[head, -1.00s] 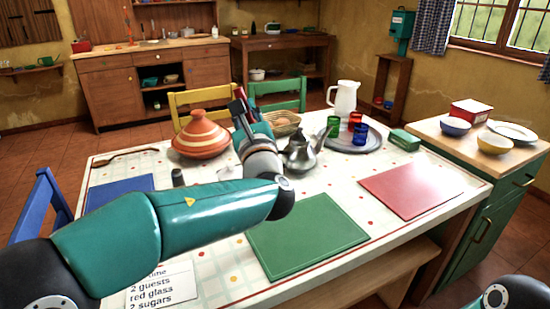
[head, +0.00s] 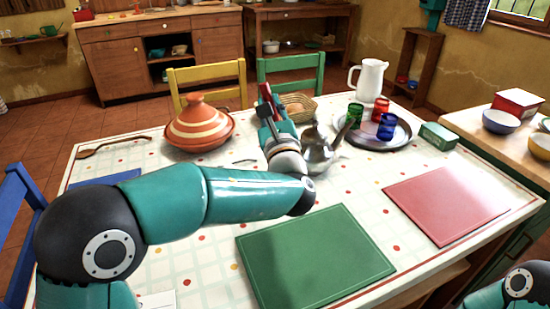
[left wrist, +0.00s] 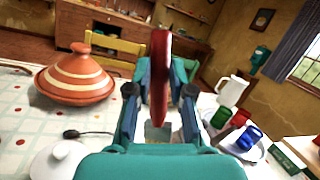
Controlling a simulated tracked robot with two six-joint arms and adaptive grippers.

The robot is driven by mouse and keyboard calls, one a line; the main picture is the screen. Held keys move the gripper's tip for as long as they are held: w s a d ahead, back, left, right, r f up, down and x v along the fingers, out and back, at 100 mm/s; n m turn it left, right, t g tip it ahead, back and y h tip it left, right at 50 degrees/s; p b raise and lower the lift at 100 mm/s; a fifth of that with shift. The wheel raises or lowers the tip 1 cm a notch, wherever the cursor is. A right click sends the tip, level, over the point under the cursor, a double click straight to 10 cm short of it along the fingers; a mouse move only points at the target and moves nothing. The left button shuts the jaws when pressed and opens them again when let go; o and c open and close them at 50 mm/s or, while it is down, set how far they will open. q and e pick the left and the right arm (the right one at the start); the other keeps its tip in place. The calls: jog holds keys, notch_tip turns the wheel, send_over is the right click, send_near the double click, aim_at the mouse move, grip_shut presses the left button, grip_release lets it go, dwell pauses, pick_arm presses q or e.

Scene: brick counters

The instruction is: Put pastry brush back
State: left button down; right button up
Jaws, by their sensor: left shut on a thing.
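My left gripper (head: 268,108) is raised over the far half of the table, between the striped tagine and the metal teapot. It also shows in the left wrist view (left wrist: 160,95). Its fingers are shut on a slim red-handled thing (left wrist: 161,70), which looks like the pastry brush. The red part stands up between the fingers and also shows in the head view (head: 265,90). A pale piece shows low between the fingers; I cannot tell if it is the bristles. My right gripper is out of view.
The tagine (head: 200,128) is left of my gripper, the teapot (head: 318,150) close on its right. A green board (head: 315,260) and red board (head: 445,205) lie bare in front.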

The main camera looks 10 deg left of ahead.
pick_arm(q)
notch_tip(320, 180, down, 12)
jog(key=b, duration=0.1)
jog(key=shift+a+f, duration=0.15)
jog(key=shift+f, duration=0.05)
jog(key=shift+s, duration=0.1)
jog(key=c, duration=1.5)
grip_release()
jog(key=shift+b, duration=0.3)
jog(key=o, duration=0.5)
jog(key=shift+c, duration=0.2)
